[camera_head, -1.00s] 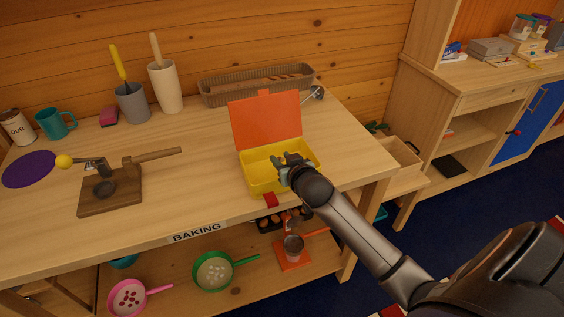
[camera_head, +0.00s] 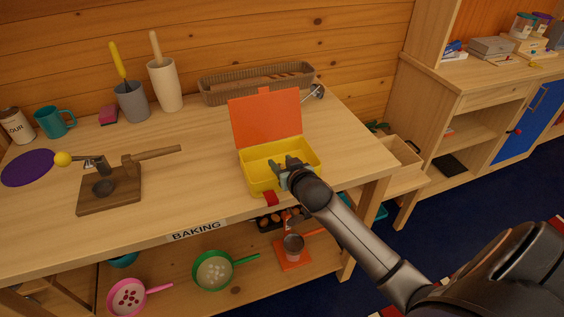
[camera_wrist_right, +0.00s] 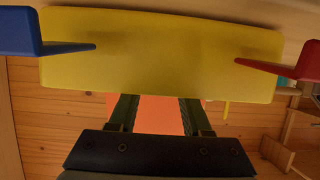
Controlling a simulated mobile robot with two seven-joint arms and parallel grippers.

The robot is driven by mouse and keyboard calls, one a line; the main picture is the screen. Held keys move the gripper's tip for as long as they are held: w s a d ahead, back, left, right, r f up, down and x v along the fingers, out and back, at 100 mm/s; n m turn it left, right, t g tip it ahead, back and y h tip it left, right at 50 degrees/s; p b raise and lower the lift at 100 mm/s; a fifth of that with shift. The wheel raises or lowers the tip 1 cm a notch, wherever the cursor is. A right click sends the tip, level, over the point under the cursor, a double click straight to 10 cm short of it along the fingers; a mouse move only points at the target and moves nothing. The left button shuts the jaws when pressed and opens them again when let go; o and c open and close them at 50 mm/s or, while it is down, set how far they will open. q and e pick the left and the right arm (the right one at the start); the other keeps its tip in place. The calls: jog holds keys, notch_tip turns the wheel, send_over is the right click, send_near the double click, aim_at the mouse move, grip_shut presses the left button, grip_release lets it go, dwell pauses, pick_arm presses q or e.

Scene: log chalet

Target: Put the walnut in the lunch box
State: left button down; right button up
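The lunch box (camera_head: 254,176) is yellow, with its orange lid (camera_head: 265,118) standing open at the back. It sits near the front right edge of the table. My right gripper (camera_head: 287,161) is over the box's front right part, fingers pointing toward the lid. Its fingers are apart with nothing seen between them; they also show apart in the right wrist view (camera_wrist_right: 156,108), below the yellow box wall (camera_wrist_right: 160,50). I cannot make out the walnut; part of the box's inside is hidden by the gripper. My left gripper is not in view.
The wooden table (camera_head: 200,190) has clear room left of the box. A nutcracker-like wooden board with a lever (camera_head: 110,190) stands at left. A long basket (camera_head: 255,85) lies behind the lid. Pans (camera_head: 213,270) are on the shelf below.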

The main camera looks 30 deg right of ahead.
jog(key=shift+o, duration=1)
jog(key=shift+r+p, duration=0.3)
jog(key=shift+r, duration=0.35)
jog(key=v, duration=1.1)
jog(key=s+a+f+n+g+y, duration=0.2)
jog(key=s+a+f, duration=0.5)
jog(key=f, duration=0.4)
jog(key=s+a+f+n+g+y, duration=0.1)
jog(key=s+a+f+n+y, duration=0.1)
jog(key=s+a+f, duration=0.6)
notch_tip(320, 180, down, 3)
jog(key=shift+s+a+f+n+g+y, duration=0.15)
jog(key=shift+s+a+n+g+y, duration=0.2)
jog(key=shift+s+y, duration=0.45)
jog(key=shift+s+d, duration=0.1)
